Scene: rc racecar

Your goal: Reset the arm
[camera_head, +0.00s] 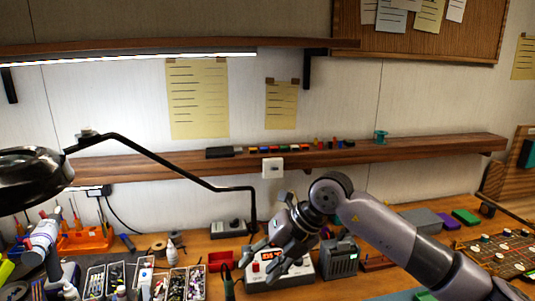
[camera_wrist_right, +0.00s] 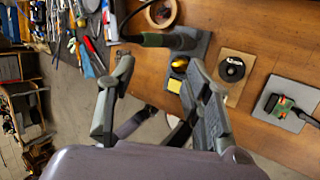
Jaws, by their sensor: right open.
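My right gripper (camera_head: 258,266) reaches in from the right in the head view, over the workbench (camera_head: 337,289) and in front of a white box with a red display (camera_head: 288,272). In the right wrist view my right gripper (camera_wrist_right: 158,68) has its fingers wide apart, with nothing held between them. A dark and green tool (camera_wrist_right: 165,40) lies beyond the fingertips there. A grey-white part at the left edge of the head view may be my left arm; its fingers cannot be made out.
A black lamp (camera_head: 35,172) hangs at the left, its bent arm crossing the bench. Trays of small parts (camera_head: 145,283) and an orange tool holder (camera_head: 85,240) stand at left. A wooden shelf (camera_head: 430,147) runs along the wall. A tape roll (camera_wrist_right: 161,12) lies on the bench.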

